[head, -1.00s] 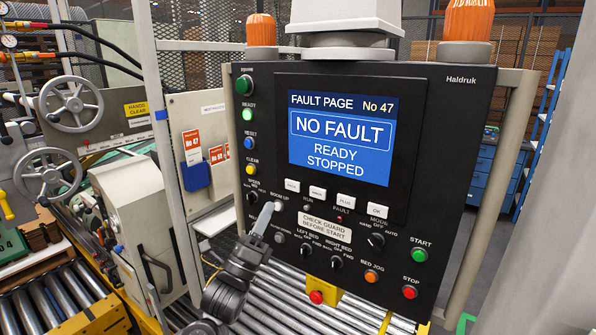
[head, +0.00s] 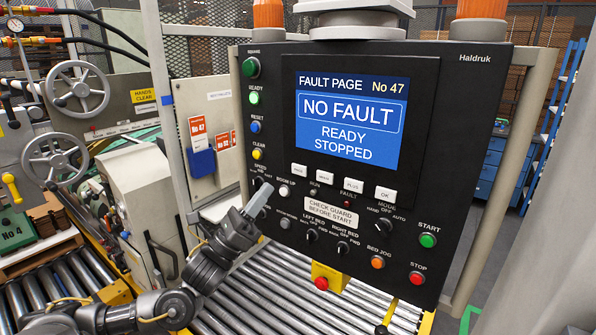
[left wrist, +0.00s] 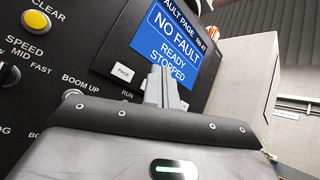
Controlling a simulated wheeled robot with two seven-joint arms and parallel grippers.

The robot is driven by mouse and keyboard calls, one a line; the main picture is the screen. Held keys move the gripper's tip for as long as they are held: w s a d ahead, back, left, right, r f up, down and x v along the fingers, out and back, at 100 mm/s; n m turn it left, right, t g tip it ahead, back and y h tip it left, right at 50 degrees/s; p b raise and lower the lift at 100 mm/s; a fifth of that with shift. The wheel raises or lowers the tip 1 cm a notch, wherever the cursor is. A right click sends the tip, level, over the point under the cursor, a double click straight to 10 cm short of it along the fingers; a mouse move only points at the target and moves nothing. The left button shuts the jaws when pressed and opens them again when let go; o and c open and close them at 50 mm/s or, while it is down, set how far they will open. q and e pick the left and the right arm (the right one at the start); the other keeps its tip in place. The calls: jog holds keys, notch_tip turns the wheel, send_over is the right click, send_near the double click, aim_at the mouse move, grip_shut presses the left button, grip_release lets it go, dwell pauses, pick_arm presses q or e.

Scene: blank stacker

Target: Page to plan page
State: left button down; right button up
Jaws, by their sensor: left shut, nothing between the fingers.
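The black Haldruk control panel (head: 462,130) faces me. Its blue screen (head: 347,118) reads "FAULT PAGE No 47", "NO FAULT", "READY STOPPED". The white PAGE button (head: 299,170) is leftmost in a row of white buttons under the screen; it also shows in the left wrist view (left wrist: 123,72). The PLUS button (head: 353,185) and OK button (head: 385,194) sit to its right. My left gripper (head: 263,195) is shut and empty, below and left of PAGE, beside the BOOM UP button (head: 284,191). In the left wrist view, its fingertips (left wrist: 163,80) appear right of PAGE and overlap the screen's lower edge.
The panel's left column holds green, blue and yellow buttons, with the yellow CLEAR button (head: 257,154) lowest. Lower down are knobs, a START button (head: 428,240) and a STOP button (head: 417,278). A red button (head: 321,283) on a yellow box hangs below, over the rollers (head: 270,300).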

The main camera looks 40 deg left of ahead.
pick_arm(q)
send_near(304, 160)
notch_tip(304, 160, up, 3)
jog(key=d, duration=0.1)
jog(key=shift+w, duration=0.9)
jog(key=shift+b, duration=0.3)
dwell(1.1)
jog(key=shift+w, duration=0.45)
jog(key=shift+w, duration=0.3)
dwell(0.6)
jog(key=shift+s, duration=0.1)
jog(key=shift+s+b, duration=0.3)
jog(key=shift+s, duration=0.4)
jog(key=shift+d, duration=0.1)
